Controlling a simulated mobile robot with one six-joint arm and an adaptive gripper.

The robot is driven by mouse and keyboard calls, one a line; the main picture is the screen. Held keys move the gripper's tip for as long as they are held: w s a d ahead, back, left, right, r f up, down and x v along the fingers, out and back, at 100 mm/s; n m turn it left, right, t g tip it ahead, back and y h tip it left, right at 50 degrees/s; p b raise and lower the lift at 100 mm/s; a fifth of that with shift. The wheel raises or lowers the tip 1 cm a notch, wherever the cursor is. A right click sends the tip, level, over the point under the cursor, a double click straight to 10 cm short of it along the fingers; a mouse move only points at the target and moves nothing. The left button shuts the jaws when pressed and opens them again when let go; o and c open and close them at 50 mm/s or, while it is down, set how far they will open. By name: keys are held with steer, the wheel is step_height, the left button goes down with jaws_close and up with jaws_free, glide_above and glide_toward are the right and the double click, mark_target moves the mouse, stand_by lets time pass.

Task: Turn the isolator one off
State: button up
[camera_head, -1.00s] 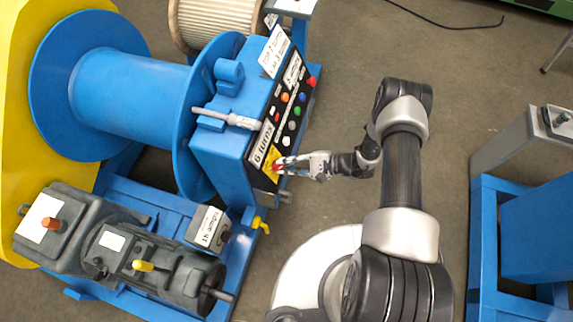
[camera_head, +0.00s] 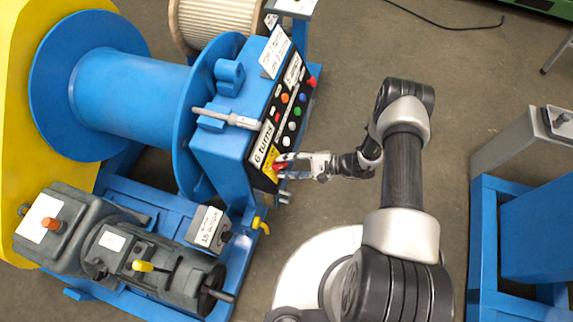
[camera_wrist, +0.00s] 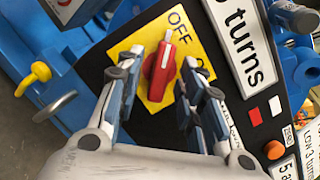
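The isolator is a red rotary knob (camera_wrist: 160,72) on a yellow plate (camera_wrist: 120,52) marked OFF, with a second label partly hidden. Its white-tipped end points up in the wrist view, close to the OFF lettering. In the head view the red knob (camera_head: 279,167) shows at the lower end of the black control panel. My gripper (camera_wrist: 168,70) is open, its fingers on either side of the knob in the wrist view. I see a gap by the knob and cannot tell if either finger touches it. In the head view my gripper (camera_head: 284,167) is at the panel.
The panel sits on a blue cabinet (camera_head: 222,160) with several coloured buttons and labels such as "6 turns" (camera_wrist: 240,40). A yellow hook-shaped part (camera_wrist: 33,78) and a grey lever (camera_wrist: 55,107) stick out at the left. A grey motor (camera_head: 130,255) stands lower left.

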steer(key=v, duration=1.1)
steer(key=shift+d+r, duration=0.15)
steer(key=shift+d, duration=0.2)
step_height(320, 180, up, 27)
steer(key=s+a+n+g+h, duration=0.2)
steer(key=s+n+g+h, duration=0.15)
steer(key=n+h, duration=0.35)
steer(key=s+d+r+n+t+h, duration=0.2)
steer(key=s+r+n+t+h, duration=0.2)
steer(key=s+r, duration=1)
steer(key=r+t+h, duration=0.1)
steer(key=h, duration=0.2)
steer(key=shift+s+d+r+n, duration=0.15)
steer(key=shift+s+d+n, duration=0.15)
steer(key=shift+s+d, duration=0.05)
steer(key=shift+t, duration=0.25)
